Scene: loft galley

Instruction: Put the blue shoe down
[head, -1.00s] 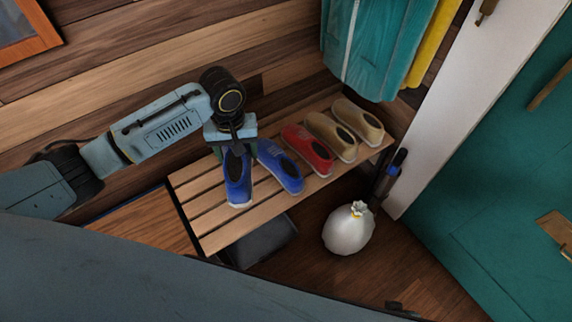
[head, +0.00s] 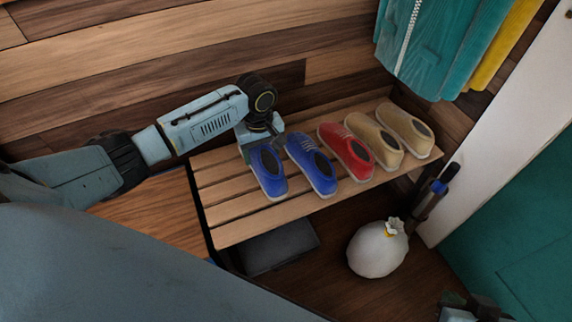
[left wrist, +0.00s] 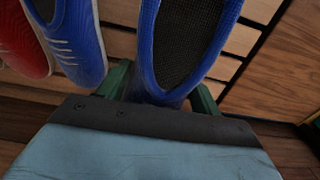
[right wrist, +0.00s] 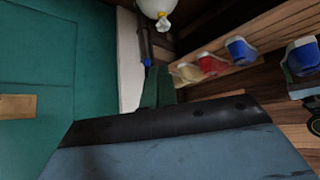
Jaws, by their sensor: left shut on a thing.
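The blue shoe (head: 268,174) is at the left end of the slatted wooden rack (head: 232,232), beside the other blue shoe (head: 311,166) with a narrow gap. My left gripper (head: 256,146) is shut on its wall-side end. In the left wrist view the held shoe (left wrist: 182,50) sits between the two fingers, and the other blue shoe (left wrist: 75,40) is left of it. The held shoe looks level with the row; I cannot tell whether its sole touches the slats. My right gripper (head: 470,306) is at the lower right, away from the rack; its fingers look together and empty in the right wrist view (right wrist: 157,88).
A red shoe (head: 346,152) and two tan shoes (head: 375,141) fill the rack's right side. Teal and yellow coats hang above. A white sack (head: 378,250) stands on the floor by an umbrella-like object (head: 432,195). A dark box (head: 278,247) is below the rack.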

